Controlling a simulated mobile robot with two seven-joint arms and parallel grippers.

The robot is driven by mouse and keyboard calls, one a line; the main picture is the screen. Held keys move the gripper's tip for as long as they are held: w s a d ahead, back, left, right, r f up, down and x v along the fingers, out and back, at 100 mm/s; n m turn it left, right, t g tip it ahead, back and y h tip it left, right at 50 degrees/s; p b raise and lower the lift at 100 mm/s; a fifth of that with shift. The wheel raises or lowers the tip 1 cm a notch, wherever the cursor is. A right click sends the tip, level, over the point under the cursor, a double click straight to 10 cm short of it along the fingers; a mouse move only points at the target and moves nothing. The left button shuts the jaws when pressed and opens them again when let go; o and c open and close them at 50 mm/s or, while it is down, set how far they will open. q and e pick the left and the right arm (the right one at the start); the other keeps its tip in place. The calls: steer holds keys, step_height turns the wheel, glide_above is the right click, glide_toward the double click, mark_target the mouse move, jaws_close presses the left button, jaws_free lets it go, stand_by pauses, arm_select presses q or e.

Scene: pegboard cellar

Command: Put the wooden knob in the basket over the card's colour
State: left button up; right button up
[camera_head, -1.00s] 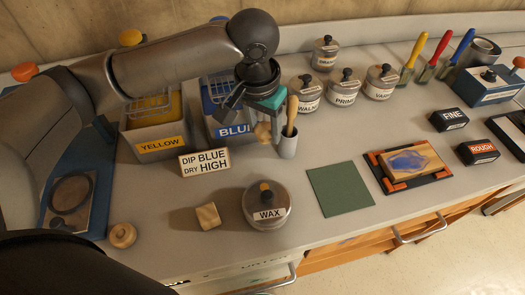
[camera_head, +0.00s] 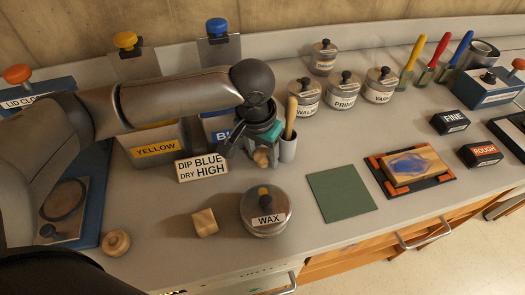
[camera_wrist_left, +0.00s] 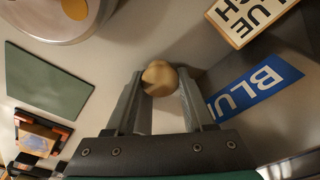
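My left gripper (camera_head: 262,146) points down in front of the blue tank, beside the brush cup. It is shut on a round wooden knob (camera_head: 263,157). The left wrist view shows the knob (camera_wrist_left: 159,77) between the two fingertips. The card (camera_head: 203,166) reads "DIP BLUE DRY HIGH" and stands left of the gripper. The blue tank (camera_head: 218,124) is partly hidden by my arm; a blue ball handle (camera_head: 217,25) rises behind it. The yellow tank (camera_head: 157,148) stands to its left, with a yellow ball handle (camera_head: 125,39). The baskets are hidden behind my arm. My right gripper is not in view.
A cup (camera_head: 287,148) with a wooden-handled tool stands just right of the gripper. A wax tin (camera_head: 265,212), a wooden cube (camera_head: 204,222), another round wooden piece (camera_head: 116,243) and a green mat (camera_head: 340,194) lie nearer the front. Labelled jars (camera_head: 343,92) stand behind.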

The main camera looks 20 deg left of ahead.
arm_select(q)
steer(key=o, duration=0.4)
